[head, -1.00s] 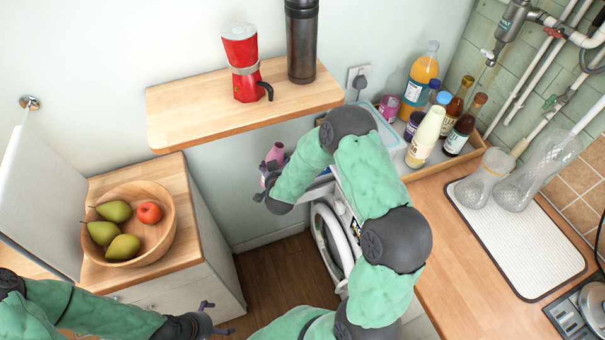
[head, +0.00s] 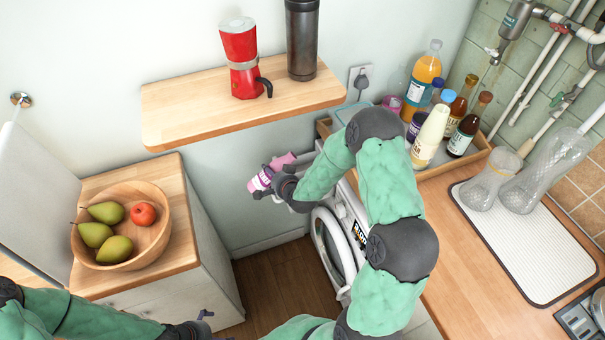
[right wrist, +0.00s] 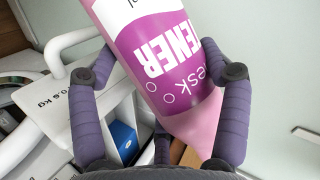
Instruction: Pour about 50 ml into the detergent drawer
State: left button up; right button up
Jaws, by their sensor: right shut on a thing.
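My right gripper (head: 277,187) is shut on a pink bottle (head: 262,179) with a purple label. The white washing machine (head: 333,240) stands below my right arm. Its white drawer area with a blue part (right wrist: 123,134) shows below and left of the bottle in the wrist view; my arm mostly hides it in the head view. My left gripper (head: 203,319) is partly cut off at the bottom edge.
A wooden shelf (head: 190,119) with a red moka pot (head: 240,58) and dark flask (head: 301,40) is above the bottle. A fruit bowl (head: 150,240) stands left. A tray of several bottles (head: 482,159) and a drying mat (head: 530,260) lie right.

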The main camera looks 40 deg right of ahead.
jog(key=shift+a+m+y, duration=0.4)
jog(key=shift+m+y, duration=0.1)
jog(key=shift+y, duration=0.1)
jog(key=shift+w+r+p, duration=0.1)
jog(key=shift+r+p, duration=0.3)
jog(key=shift+a+r+m+t+y+p, duration=0.2)
jog(key=shift+r+m+t+y+p, duration=0.15)
jog(key=shift+m, duration=0.15)
jog(key=shift+d+f+b, duration=0.1)
jog(key=shift+b, duration=0.2)
jog(key=shift+d+m+y, duration=0.1)
jog(key=shift+m+y, duration=0.15)
jog(key=shift+m, duration=0.05)
jog(key=shift+d+t+b, duration=0.2)
jog(key=shift+t+b, duration=0.05)
jog(key=shift+b, duration=0.05)
jog(key=shift+m+y, duration=0.7)
jog(key=shift+r+t, duration=0.2)
jog(key=shift+t, duration=0.1)
dwell(1.8)
